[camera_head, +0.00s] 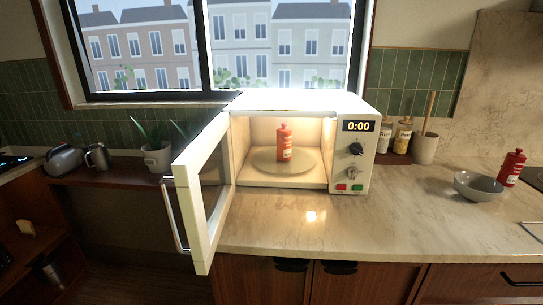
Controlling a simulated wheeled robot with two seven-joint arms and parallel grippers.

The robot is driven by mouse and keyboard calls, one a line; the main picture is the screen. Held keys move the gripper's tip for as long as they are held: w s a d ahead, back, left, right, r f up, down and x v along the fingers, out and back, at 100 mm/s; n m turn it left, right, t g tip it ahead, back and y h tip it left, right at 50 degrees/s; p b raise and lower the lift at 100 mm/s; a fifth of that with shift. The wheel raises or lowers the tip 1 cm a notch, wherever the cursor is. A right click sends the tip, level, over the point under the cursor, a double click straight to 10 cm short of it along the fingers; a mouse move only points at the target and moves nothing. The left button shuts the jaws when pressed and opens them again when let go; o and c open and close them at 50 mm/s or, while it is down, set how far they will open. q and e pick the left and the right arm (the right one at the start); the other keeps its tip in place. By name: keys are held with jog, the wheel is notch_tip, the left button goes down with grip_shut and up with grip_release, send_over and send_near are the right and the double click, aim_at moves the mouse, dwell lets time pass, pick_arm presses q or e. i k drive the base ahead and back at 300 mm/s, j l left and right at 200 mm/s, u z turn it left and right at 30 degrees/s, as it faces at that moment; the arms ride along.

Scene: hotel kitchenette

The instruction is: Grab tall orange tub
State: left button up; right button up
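I see no thing that is clearly a tall orange tub. A red bottle with a cap (284,143) stands upright on the round glass plate (262,166) inside the lit microwave (353,185). The microwave door (203,200) is swung wide open to the left. A second red bottle with a pale label (511,168) stands on the counter at the right, behind a grey bowl (478,187). Neither of my grippers shows in the head view.
Small jars (403,137) and a utensil crock (425,148) stand behind the microwave's right side. A potted plant (157,157), a kettle (65,160) and a metal mug (97,157) are at the left. The counter (400,220) in front is clear.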

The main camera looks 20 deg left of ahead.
aim_at(283, 140)
jog(key=j, duration=0.6)
jog(key=k+j, duration=0.15)
jog(key=j, duration=1)
jog(key=k+z, duration=0.05)
